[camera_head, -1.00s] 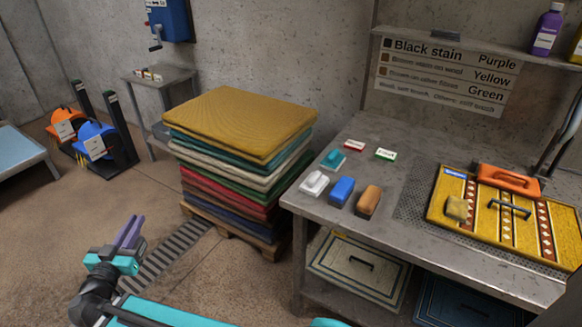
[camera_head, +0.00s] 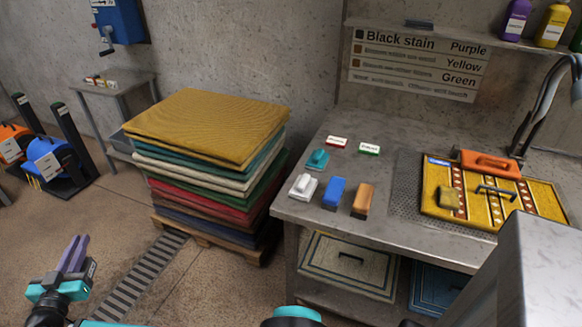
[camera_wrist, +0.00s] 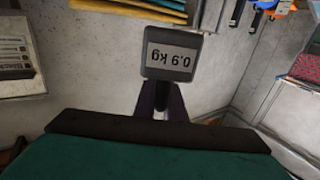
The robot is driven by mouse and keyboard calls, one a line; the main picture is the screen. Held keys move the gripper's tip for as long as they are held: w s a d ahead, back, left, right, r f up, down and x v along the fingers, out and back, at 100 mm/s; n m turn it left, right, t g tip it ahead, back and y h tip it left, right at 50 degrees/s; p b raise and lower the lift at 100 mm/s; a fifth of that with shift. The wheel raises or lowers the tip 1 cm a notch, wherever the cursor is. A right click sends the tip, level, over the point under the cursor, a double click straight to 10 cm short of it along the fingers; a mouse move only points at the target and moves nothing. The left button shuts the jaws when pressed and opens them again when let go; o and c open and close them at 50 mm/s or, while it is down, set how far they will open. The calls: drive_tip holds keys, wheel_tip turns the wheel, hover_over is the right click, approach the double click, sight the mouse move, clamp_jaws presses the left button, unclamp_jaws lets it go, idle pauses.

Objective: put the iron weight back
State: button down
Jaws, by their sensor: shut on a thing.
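The iron weight (camera_wrist: 172,53) is a dark grey block with a "0.9 kg" label that reads upside down in the wrist view. It sits at the tips of my gripper (camera_wrist: 161,98), whose purple fingers are shut on it. In the head view my gripper (camera_head: 74,254) is at the lower left, above the floor, with its fingers pointing up. I cannot clearly make out the weight there. The place where the weight belongs is not clearly identifiable.
A stack of folded rugs (camera_head: 207,126) on a pallet stands between my gripper and the metal workbench (camera_head: 312,218). The bench holds several brushes and a yellow rug (camera_head: 433,205). A small side table (camera_head: 135,82) stands at the back left. A floor grate (camera_head: 143,277) crosses open floor.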

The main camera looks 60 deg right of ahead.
drive_tip(key=shift+d+r, duration=0.1)
idle(0.3)
drive_tip(key=s+d+r+m+g+h+p, duration=0.1)
drive_tip(key=s+d+r+m+g, duration=0.2)
drive_tip(key=d, duration=0.9)
drive_tip(key=s+d+r+m+g+h, duration=0.15)
drive_tip(key=d+g, duration=0.35)
drive_tip(key=d, duration=0.8)
drive_tip(key=s+d+r+m+g+h+p, duration=0.1)
drive_tip(key=s+d+m+g+h, duration=0.15)
drive_tip(key=d, duration=0.95)
drive_tip(key=s+d+r+m+g+y, duration=0.35)
drive_tip(key=s+d+m+g, duration=0.4)
drive_tip(key=s+d, duration=1.1)
drive_tip(key=s+d+r+m+g+y, duration=0.1)
drive_tip(key=s+d, duration=0.4)
drive_tip(key=s, duration=0.6)
drive_tip(key=s+d+r+m+g+y+p, duration=0.1)
drive_tip(key=s+d+g, duration=0.4)
drive_tip(key=s, duration=0.6)
drive_tip(key=s+d+r+m+g+y, duration=0.3)
drive_tip(key=s+d, duration=0.3)
drive_tip(key=s, duration=0.5)
drive_tip(key=shift+d+r+y+p, duration=0.2)
drive_tip(key=shift+r+y+p, duration=0.15)
drive_tip(key=shift+r+y, duration=0.5)
drive_tip(key=shift+f, duration=0.1)
drive_tip(key=shift+f+p, duration=0.95)
drive_tip(key=shift+f, duration=2.05)
